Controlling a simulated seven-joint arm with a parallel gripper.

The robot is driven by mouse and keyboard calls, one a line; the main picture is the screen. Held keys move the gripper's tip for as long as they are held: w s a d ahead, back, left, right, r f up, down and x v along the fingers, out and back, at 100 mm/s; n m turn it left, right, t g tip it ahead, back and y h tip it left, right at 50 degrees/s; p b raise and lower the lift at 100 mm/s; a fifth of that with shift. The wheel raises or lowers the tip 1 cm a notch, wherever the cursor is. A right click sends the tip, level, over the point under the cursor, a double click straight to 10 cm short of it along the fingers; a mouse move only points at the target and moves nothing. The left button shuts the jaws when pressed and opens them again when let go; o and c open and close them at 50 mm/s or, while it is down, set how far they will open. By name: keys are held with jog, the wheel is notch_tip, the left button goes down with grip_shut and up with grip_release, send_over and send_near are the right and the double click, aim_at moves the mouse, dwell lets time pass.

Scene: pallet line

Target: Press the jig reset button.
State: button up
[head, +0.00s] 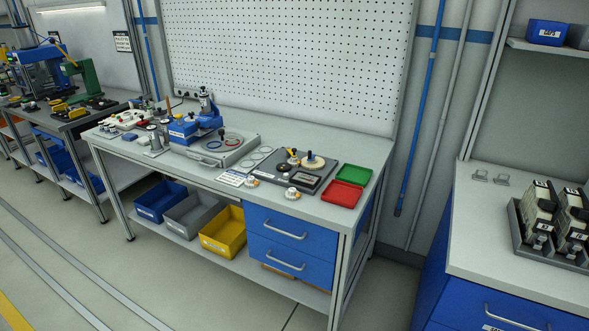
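A dark jig plate (323,185) lies on the right half of the grey workbench (335,215). It carries a cream round disc (314,163) with a dark knob and a smaller part with yellow and black on it. Two small pale round pieces with dark or orange tops, one on the left (251,181) and one on the right (292,193), sit at the bench's front near the plate. Which item is the jig reset button is too small to tell. My gripper is not in view.
A blue press-like fixture (207,112) stands mid-bench beside a light flat case (232,150). Green (351,174) and red (343,194) trays lie at the bench's right end. A gap of floor separates the right counter (480,230), which holds a dark rack.

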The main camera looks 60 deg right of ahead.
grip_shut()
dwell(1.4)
